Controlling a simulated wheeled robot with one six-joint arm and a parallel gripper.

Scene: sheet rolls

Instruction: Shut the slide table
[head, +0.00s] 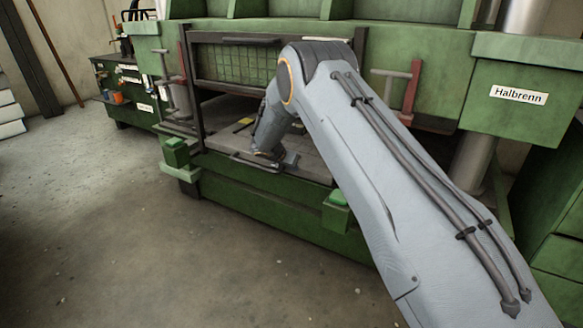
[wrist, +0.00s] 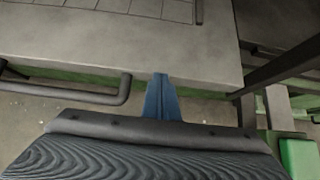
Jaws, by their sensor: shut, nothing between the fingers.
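The slide table (head: 222,133) is a grey plate in the low opening of a green press. Its front edge shows at the opening, and the plate fills the upper part of the wrist view (wrist: 120,48). A dark bar handle (head: 245,161) runs along its front edge; it also shows in the wrist view (wrist: 70,95). My gripper (head: 289,160) is at the table's front edge. In the wrist view its blue fingers (wrist: 161,78) are shut and empty, just right of the handle's right end. I cannot tell whether they touch the edge.
A mesh guard (head: 235,62) hangs above the opening. Green button boxes (head: 176,152) (head: 338,213) stand out at both sides of the front. A red-and-grey lever (head: 409,90) is at the right. A tool bench (head: 122,95) stands far left. The floor in front is clear.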

